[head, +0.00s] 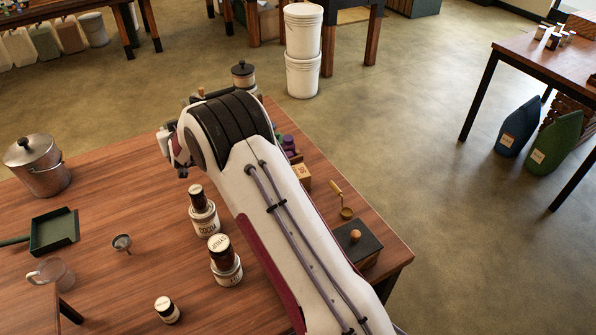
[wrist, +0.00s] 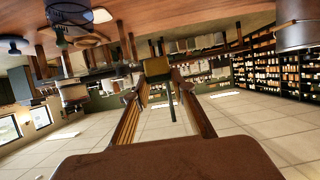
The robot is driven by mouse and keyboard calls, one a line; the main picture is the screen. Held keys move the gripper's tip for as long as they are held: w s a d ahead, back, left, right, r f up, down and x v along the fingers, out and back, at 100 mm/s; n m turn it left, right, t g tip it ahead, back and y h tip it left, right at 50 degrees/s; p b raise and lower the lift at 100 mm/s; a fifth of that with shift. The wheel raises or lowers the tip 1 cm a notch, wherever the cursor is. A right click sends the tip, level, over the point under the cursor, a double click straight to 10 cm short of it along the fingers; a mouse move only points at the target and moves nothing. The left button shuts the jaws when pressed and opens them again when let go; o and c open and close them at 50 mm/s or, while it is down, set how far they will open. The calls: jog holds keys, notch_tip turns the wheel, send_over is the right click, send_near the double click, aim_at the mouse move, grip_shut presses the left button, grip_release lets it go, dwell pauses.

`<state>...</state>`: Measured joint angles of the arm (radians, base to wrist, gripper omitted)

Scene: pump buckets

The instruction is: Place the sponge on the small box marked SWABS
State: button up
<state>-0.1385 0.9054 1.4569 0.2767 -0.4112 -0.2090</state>
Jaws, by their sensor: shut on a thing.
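In the wrist view my gripper (wrist: 157,78) points away from the camera, with its two fingers converging on a small tan block, apparently the sponge (wrist: 155,67). My gripper is shut on it. In the head view my arm hides the fingertips and the sponge. A small tan box (head: 302,177) stands just right of my arm on the table. Its dark lettering is partly hidden and too small to read fully; it could be the SWABS box. The sponge is held clear of it.
On the table (head: 120,220) stand stacked jars on the COCOA tin (head: 206,222) and on another white tin (head: 228,272). A brass ladle (head: 345,211) and dark box (head: 357,243) lie right of my arm. A lidded pot (head: 38,168) and green dustpan (head: 54,232) are left.

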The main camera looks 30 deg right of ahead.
jog(key=s+d+r+m+h, duration=0.15)
jog(key=s+d, duration=0.25)
jog(key=d, duration=0.6)
jog(key=s+d+r+h, duration=0.1)
jog(key=s+d+r, duration=0.15)
jog(key=d, duration=0.85)
jog(key=s+d+r+m+h, duration=0.15)
jog(key=s+d, duration=0.25)
jog(key=d, duration=0.6)
jog(key=s+d+y, duration=0.1)
jog(key=s+d, duration=0.5)
jog(key=s, duration=0.5)
jog(key=s+a+f+n+y, duration=0.2)
jog(key=s+a, duration=0.2)
jog(key=a, duration=0.3)
jog(key=shift+s+a+n+y, duration=0.15)
jog(key=shift+s+n+y, duration=0.25)
jog(key=shift+f, duration=2.95)
